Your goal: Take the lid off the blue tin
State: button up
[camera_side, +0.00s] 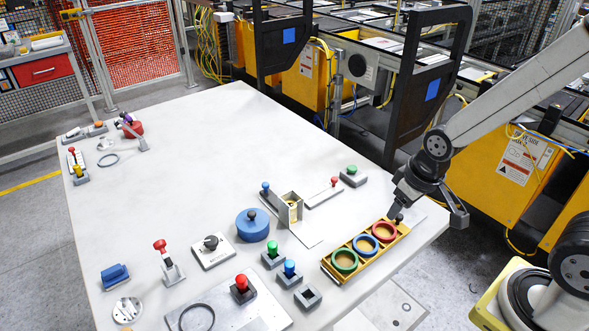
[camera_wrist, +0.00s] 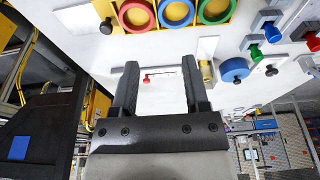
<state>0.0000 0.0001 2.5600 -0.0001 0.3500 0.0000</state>
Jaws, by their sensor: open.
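The blue tin (camera_side: 252,231) stands upright on the white table, left of the middle in the side view. Its round blue lid (camera_side: 251,218) has a dark knob (camera_side: 252,214) on top and appears to sit on the tin. In the wrist view the tin (camera_wrist: 234,69) shows small, to the right of the fingers. My gripper (camera_side: 428,208) is well to the right of the tin, near the table's right edge by the yellow tray. In the wrist view my gripper (camera_wrist: 160,64) has its fingers wide apart with nothing between them.
A yellow tray (camera_side: 325,266) holds red, blue and green rings. An upright metal bracket (camera_side: 292,207) and a blue-handled piece stand between the tin and my gripper.

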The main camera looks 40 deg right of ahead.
jog(key=shift+o, duration=0.8)
